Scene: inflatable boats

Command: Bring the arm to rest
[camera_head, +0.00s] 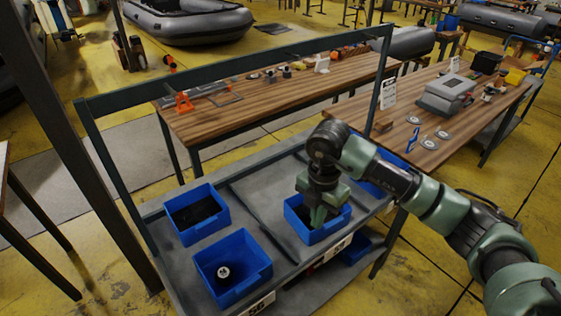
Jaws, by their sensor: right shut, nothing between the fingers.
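My right arm comes in from the lower right, bent at the elbow, with its wrist pointing down. My right gripper (318,216) is shut and empty, its fingertips down at or inside a blue bin (336,233) on the grey shelf rack. The fingers hide part of the bin's inside, where dark contents show. My left gripper is not in view.
The rack (285,262) also holds a blue bin with dark contents (193,236), a front bin with a round fitting (258,274) and a partly hidden bin. Its upright frame (390,62) rises close beside my arm. Wooden tables (222,121) stand behind. Yellow floor (425,285) is open at lower right.

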